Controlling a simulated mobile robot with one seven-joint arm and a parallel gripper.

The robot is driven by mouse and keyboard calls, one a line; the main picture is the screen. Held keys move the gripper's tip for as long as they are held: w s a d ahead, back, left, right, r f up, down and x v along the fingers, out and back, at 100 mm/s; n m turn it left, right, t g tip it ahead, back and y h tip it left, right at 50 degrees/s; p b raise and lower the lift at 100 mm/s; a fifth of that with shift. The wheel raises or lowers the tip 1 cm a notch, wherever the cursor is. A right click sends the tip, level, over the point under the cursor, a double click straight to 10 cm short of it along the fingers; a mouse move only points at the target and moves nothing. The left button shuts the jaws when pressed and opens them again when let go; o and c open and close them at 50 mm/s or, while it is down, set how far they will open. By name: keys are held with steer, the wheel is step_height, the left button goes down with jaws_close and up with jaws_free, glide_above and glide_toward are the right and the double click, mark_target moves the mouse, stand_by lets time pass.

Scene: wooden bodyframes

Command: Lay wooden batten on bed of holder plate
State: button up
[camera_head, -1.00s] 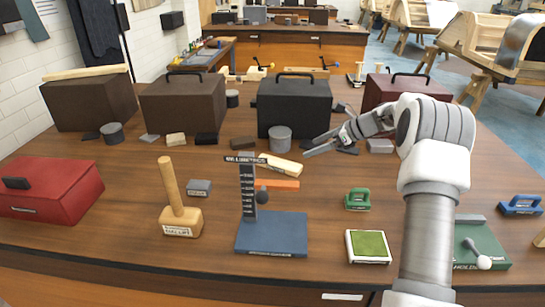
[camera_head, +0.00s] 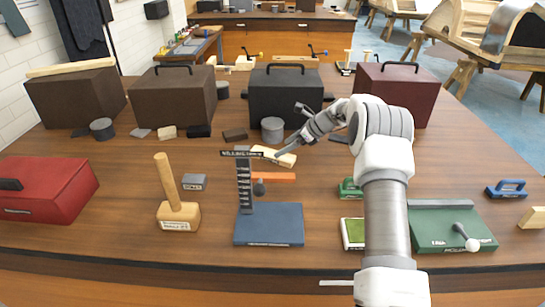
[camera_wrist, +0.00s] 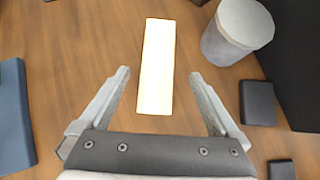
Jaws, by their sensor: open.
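A pale wooden batten (camera_head: 272,155) lies on the table in front of the dark box, partly behind the black measuring post. My gripper (camera_head: 287,148) is at its right end in the head view. In the wrist view the batten (camera_wrist: 156,65) lies lengthwise between and beyond the open fingers of my gripper (camera_wrist: 160,76), with a gap on each side. I cannot tell the height of the fingers above it. The green holder plate (camera_head: 430,222) lies at the right, with a raised back strip and a ball-ended lever; its bed is bare.
A blue base with a black post (camera_head: 270,225) and orange arm stands before the batten. A grey cylinder (camera_head: 272,130) is close behind it. A mallet (camera_head: 178,210), a green-topped pad (camera_head: 352,233) and a green handle (camera_head: 348,188) stand nearby. Boxes line the back.

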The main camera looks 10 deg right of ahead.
mark_target(273, 153)
steer(key=shift+x, duration=2.7)
steer(key=shift+s+a, duration=0.1)
jaws_close()
steer(key=shift+r, duration=0.15)
